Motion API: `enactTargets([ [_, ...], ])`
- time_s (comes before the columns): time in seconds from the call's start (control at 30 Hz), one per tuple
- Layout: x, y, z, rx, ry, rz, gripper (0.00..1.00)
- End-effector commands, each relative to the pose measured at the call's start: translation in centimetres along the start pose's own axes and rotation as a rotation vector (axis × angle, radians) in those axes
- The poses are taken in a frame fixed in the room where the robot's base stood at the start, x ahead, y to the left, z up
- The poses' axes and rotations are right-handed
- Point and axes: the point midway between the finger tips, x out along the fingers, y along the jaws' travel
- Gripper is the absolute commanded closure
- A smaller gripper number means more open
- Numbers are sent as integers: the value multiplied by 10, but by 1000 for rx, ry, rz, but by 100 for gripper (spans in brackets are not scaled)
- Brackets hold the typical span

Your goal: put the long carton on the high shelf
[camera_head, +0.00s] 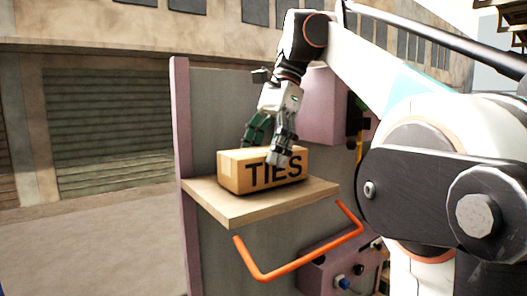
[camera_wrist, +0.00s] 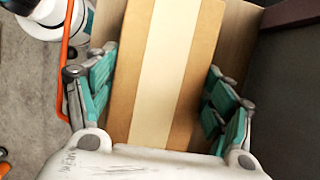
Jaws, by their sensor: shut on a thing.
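The long carton (camera_head: 235,172) is a tan box marked "TIES". It is upright, on or just over a wooden shelf (camera_head: 237,211); I cannot tell whether it bears on the board. In the wrist view the carton (camera_wrist: 165,75) runs lengthwise between the fingers, with a pale tape strip along its top. My gripper (camera_head: 268,145) comes down from above and is shut on the carton, with one finger on each long side. In the wrist view my gripper (camera_wrist: 160,105) shows green finger pads. The carton's far long side is hidden in the head view.
An orange bar handle (camera_head: 300,262) sticks out below the shelf. A grey back panel with a pink post (camera_head: 181,130) stands behind and left of it. A pink box (camera_head: 325,108) is mounted at the right of the panel. Open ground lies to the left.

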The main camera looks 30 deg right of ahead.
Motion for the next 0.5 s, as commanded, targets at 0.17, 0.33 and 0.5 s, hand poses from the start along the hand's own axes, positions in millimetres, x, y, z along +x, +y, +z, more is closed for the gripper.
enactTargets([
  [0.17, 1, 0, 0, 0, 0, 0, 59],
  [0.33, 3, 0, -1, 0, 0, 0, 59],
  [0.5, 6, 0, -2, 0, 0, 0, 59],
])
